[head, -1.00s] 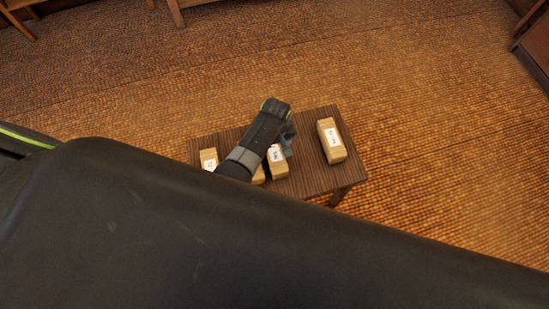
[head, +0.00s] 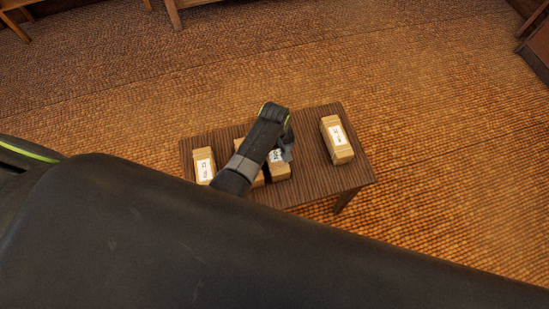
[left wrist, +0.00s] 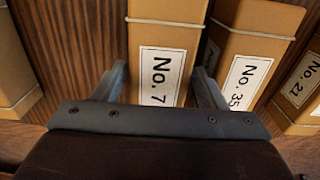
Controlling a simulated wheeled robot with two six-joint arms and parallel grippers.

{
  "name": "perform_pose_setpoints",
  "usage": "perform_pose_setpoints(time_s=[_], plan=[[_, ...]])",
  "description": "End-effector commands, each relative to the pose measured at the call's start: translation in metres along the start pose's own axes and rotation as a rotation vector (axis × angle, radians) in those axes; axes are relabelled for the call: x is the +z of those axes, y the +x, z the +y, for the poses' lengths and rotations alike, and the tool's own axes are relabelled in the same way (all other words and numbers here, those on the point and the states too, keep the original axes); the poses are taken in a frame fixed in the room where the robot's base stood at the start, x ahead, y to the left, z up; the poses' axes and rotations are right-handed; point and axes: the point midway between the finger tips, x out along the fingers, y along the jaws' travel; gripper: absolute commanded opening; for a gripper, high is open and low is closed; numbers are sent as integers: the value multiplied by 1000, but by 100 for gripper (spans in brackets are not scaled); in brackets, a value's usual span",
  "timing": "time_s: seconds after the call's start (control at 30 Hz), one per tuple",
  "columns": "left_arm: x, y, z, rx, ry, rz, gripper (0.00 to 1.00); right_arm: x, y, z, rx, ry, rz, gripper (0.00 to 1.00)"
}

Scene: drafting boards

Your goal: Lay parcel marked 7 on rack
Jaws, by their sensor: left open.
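The parcel marked No. 7 (left wrist: 160,60) is a tan box with a white label, lying on a dark slatted table (head: 315,185). In the left wrist view it lies between the two fingers of my open left gripper (left wrist: 162,82); I cannot tell whether they touch it. In the head view my left gripper (head: 284,152) is over the parcel (head: 279,172) and hides part of it. My right gripper is not in view. No rack is clearly recognisable.
Parcel No. 35 (left wrist: 248,60) lies close beside No. 7, and No. 21 (left wrist: 302,88) lies beyond it. Another parcel (head: 337,140) stands apart at the table's right. Wooden furniture (head: 175,14) shows at the top edge. The floor around the table is clear.

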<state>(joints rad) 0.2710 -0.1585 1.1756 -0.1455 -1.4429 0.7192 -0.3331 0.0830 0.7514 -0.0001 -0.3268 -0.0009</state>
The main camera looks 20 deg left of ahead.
Motion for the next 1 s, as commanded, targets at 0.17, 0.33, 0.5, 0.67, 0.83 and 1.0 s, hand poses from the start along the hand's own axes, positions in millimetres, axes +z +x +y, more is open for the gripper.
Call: perform_pose_setpoints(time_s=[0.17,0.33,0.5,0.67,0.83,1.0], plan=[[-1,19,0,1,0,1,65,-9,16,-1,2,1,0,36],[-1,24,0,1,0,1,65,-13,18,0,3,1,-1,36],[0,24,0,1,0,1,65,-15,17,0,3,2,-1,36],[0,23,0,1,0,0,60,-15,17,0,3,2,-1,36],[0,23,0,1,0,0,38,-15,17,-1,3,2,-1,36],[-1,23,0,2,0,1,16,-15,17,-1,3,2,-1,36]])
